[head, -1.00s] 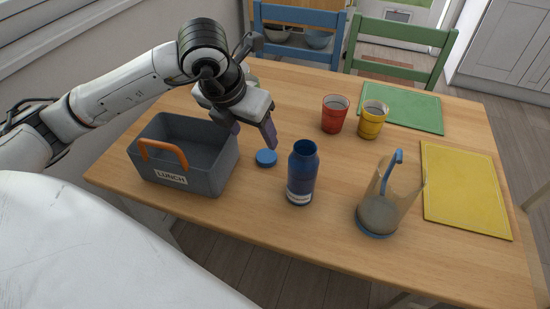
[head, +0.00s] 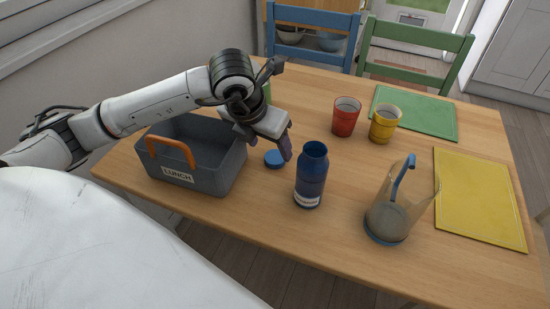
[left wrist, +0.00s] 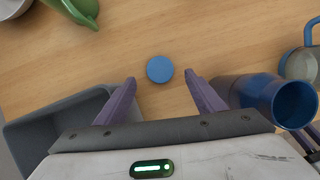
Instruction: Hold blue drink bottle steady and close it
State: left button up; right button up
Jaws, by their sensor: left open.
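The blue drink bottle (head: 311,178) stands upright on the table with its mouth open. In the left wrist view the bottle (left wrist: 262,92) is at the right, beside the right-hand finger. Its round blue lid (head: 274,158) lies flat on the table to the left of the bottle. In the left wrist view the lid (left wrist: 160,69) sits centred between and just beyond the fingertips. My left gripper (head: 270,145) is open and empty above the table by the lid; its two purple fingers show in the left wrist view (left wrist: 161,82).
A grey lunch box (head: 222,180) with an orange handle stands left of the lid. A clear pitcher (head: 415,215) with a blue handle stands right of the bottle. Red (head: 346,118) and yellow (head: 384,125) cups stand behind. Green (head: 425,112) and yellow (head: 480,200) boards lie at the right.

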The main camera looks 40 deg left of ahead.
aim_at(275, 157)
pick_arm(q)
jog(key=shift+x, duration=2.6)
jog(key=shift+c, duration=0.3)
jog(key=c, duration=1.1)
